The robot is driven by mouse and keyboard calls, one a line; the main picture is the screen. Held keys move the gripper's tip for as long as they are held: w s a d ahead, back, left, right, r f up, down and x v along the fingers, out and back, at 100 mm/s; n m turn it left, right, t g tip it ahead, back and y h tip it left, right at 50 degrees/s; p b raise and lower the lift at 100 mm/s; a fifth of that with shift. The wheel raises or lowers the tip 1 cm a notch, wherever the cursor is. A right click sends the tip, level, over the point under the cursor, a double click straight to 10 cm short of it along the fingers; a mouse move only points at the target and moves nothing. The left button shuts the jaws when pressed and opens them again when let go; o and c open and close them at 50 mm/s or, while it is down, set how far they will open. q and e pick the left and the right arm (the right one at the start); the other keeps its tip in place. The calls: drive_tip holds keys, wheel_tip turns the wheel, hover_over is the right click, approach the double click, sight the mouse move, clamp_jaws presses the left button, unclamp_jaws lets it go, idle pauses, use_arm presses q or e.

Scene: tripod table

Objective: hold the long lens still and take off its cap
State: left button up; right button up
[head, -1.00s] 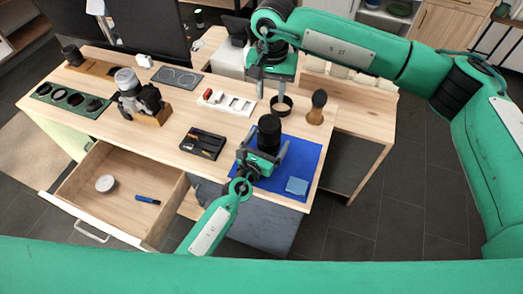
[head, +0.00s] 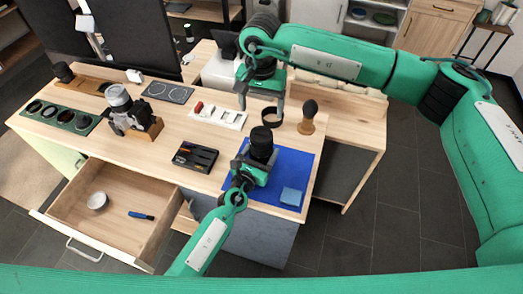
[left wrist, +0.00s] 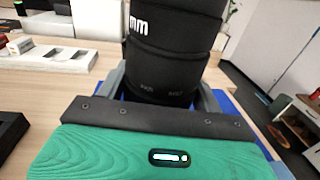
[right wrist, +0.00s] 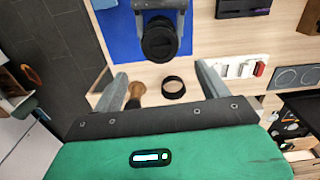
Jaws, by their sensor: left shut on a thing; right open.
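The long lens (head: 262,145) is black and stands upright over the blue mat (head: 295,163). My left gripper (head: 255,165) is shut on its lower part; in the left wrist view, grey fingers stand on both sides of the lens barrel (left wrist: 175,50). The lens's dark round top, where the cap (right wrist: 160,42) sits, faces up in the right wrist view. My right gripper (head: 260,100) is open and empty, above the table behind the lens. In the right wrist view the lens top lies beyond its spread fingers.
A black ring (head: 271,117) and a brush with a wooden base (head: 306,118) stand behind the lens. A folded blue cloth (head: 291,196) lies on the mat. A black tool tray (head: 195,157), a white tray (head: 219,116) and a camera (head: 125,110) are to the left. A drawer (head: 115,210) is open.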

sight(261, 134)
drive_tip(key=shift+m, duration=0.3)
drive_tip(key=shift+f, duration=4.65)
drive_tip(key=c, duration=1)
drive_tip(key=shift+r, duration=0.8)
drive_tip(key=shift+r, duration=2.35)
